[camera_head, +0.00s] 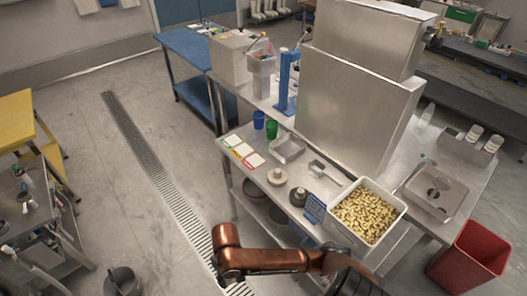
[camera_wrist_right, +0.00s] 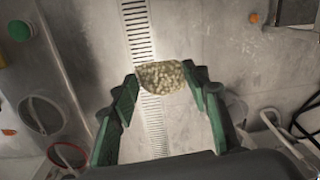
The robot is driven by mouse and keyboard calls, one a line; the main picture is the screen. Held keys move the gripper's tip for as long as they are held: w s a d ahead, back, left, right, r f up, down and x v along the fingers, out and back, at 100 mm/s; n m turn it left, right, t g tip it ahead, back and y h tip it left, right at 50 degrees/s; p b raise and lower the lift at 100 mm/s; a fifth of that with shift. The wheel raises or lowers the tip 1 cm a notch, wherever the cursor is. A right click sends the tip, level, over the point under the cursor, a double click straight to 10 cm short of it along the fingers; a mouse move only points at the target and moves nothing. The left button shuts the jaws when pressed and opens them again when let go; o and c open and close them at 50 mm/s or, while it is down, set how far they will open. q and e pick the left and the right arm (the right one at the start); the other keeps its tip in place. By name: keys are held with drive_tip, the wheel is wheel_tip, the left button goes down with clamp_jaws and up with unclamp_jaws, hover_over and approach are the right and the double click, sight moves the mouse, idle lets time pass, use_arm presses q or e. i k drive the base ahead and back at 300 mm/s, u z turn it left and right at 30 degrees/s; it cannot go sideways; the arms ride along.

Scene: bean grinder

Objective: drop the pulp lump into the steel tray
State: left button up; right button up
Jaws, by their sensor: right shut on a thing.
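The pulp lump (camera_wrist_right: 162,76), pale and grainy, is pinched between the green fingertips of my right gripper (camera_wrist_right: 160,84) in the right wrist view. Floor with a drain grate shows behind it, with no tray under it in that view. A small, shallow steel tray (camera_head: 288,149) sits on the steel table in the head view, beside the green cup; it looks empty. A copper-coloured arm of mine crosses the bottom of the head view, and its fingertips are not visible there. The lump is not seen in the head view. My left gripper is not in view.
The steel table (camera_head: 262,176) also holds a white bin of yellowish pieces (camera_head: 366,214), a blue cup (camera_head: 259,120), a green cup (camera_head: 271,129) and a large steel machine (camera_head: 352,105). A red bin (camera_head: 470,258) stands at right. The floor left of the table is mostly clear.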

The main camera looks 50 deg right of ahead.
sight(283, 154)
drive_tip(key=i, duration=1.95)
drive_tip(key=z, duration=2.2)
